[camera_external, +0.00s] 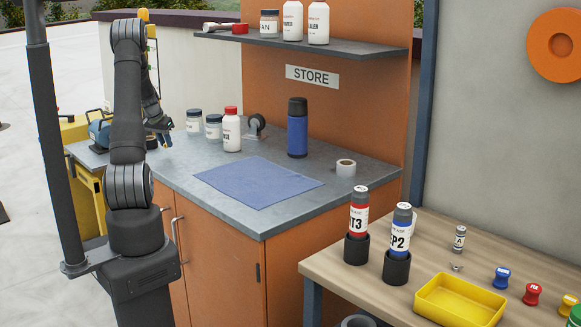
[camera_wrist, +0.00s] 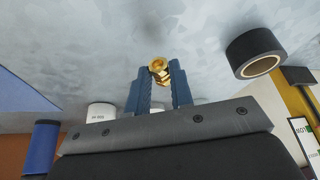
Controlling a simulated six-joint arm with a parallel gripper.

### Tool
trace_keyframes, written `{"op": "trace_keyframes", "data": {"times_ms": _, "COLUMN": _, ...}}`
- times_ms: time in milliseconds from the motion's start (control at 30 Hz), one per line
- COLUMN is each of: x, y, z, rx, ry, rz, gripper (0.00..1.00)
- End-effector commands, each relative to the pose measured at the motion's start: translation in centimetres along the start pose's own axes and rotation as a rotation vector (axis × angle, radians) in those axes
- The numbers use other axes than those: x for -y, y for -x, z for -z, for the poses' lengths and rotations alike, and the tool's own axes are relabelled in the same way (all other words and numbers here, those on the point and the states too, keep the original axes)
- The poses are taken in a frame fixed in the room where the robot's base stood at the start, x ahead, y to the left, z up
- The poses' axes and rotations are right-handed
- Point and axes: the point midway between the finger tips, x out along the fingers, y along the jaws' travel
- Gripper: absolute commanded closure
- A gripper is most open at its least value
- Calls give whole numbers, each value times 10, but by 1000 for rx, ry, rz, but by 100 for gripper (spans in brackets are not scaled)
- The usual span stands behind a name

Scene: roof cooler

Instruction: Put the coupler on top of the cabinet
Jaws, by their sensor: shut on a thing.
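The coupler (camera_wrist: 159,70) is a small brass-coloured fitting. My gripper (camera_wrist: 160,84) is shut on it in the wrist view, with the coupler at the blue fingertips. In the external view my gripper (camera_external: 164,137) hangs at the left end of the cabinet's grey top (camera_external: 180,170), beside the jars. The coupler cannot be made out clearly there. The cabinet has orange doors (camera_external: 215,265). The grey surface fills the background of the wrist view (camera_wrist: 70,50); I cannot tell whether the coupler touches it.
A shelf (camera_external: 300,43) overhangs the back. The front left top is clear. A wooden bench (camera_external: 430,235) stands right.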

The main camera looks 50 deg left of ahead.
Motion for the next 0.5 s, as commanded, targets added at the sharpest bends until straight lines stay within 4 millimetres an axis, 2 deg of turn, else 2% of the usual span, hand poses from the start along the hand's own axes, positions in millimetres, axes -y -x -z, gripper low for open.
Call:
{"op": "trace_keyframes", "data": {"times_ms": 100, "x": -1, "y": -18, "z": -9, "rx": 4, "ry": 1, "rz": -3, "gripper": 100}}
{"op": "trace_keyframes", "data": {"times_ms": 200, "x": -1, "y": -28, "z": -12, "rx": 2, "ry": 1, "rz": -1, "gripper": 100}}
{"op": "trace_keyframes", "data": {"times_ms": 500, "x": -1, "y": -29, "z": -13, "rx": 1, "ry": 0, "rz": -1, "gripper": 100}}
